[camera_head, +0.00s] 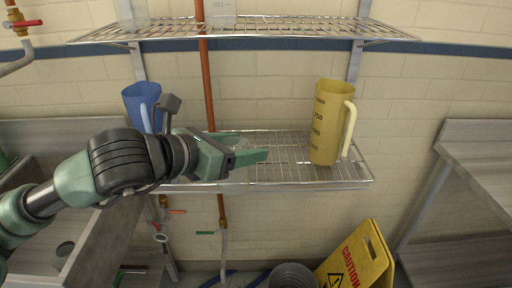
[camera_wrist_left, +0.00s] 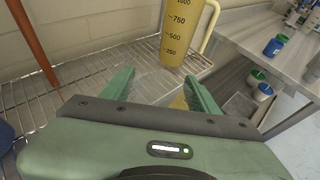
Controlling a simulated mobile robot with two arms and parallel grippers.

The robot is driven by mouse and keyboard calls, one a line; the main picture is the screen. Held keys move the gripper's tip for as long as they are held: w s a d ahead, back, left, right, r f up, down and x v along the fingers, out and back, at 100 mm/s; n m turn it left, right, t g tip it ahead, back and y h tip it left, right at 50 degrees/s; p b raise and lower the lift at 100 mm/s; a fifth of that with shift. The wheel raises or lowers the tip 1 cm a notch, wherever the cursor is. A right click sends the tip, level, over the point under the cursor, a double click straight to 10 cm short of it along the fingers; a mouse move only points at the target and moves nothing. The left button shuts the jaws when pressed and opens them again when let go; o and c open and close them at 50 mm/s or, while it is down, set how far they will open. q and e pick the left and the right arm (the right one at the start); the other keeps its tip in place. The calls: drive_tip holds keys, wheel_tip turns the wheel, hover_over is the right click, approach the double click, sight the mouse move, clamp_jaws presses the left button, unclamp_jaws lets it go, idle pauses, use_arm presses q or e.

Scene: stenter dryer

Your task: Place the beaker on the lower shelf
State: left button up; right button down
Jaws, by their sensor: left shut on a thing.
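My left gripper (camera_head: 252,157) reaches in from the left at the lower wire shelf (camera_head: 290,172). In the left wrist view its two green fingers (camera_wrist_left: 160,78) stand apart, shut on a clear beaker (camera_wrist_left: 157,90) that is very faint against the wires. I cannot tell whether the beaker's base touches the shelf. A yellow graduated jug (camera_head: 325,122) stands upright on the shelf's right part, apart from the fingers; it also shows in the left wrist view (camera_wrist_left: 182,38). A blue jug (camera_head: 140,104) stands at the shelf's left end, partly behind my arm. My right gripper is not in view.
An upper wire shelf (camera_head: 270,32) above holds clear vessels (camera_head: 220,10). A copper pipe (camera_head: 207,85) runs vertically behind the shelves. A sink counter is at left, a metal table (camera_head: 480,150) at right, a yellow caution sign (camera_head: 357,262) below. Bare wire shows between gripper and yellow jug.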

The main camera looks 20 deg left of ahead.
use_arm(q)
drive_tip(key=w+a+p, duration=0.2)
drive_tip(key=w+p, duration=0.1)
drive_tip(key=w, duration=0.5)
drive_tip(key=w+a+p, duration=0.3)
drive_tip(key=w+p, duration=0.1)
drive_tip(key=w, duration=0.5)
drive_tip(key=f, duration=0.2)
drive_tip(key=f+p, duration=0.1)
drive_tip(key=f, duration=0.1)
drive_tip(key=f+p, duration=0.1)
drive_tip(key=f, duration=0.1)
drive_tip(key=shift+w+f, duration=0.15)
drive_tip(key=shift+w, duration=0.1)
drive_tip(key=shift+w+f, duration=0.1)
drive_tip(key=shift+f, duration=0.25)
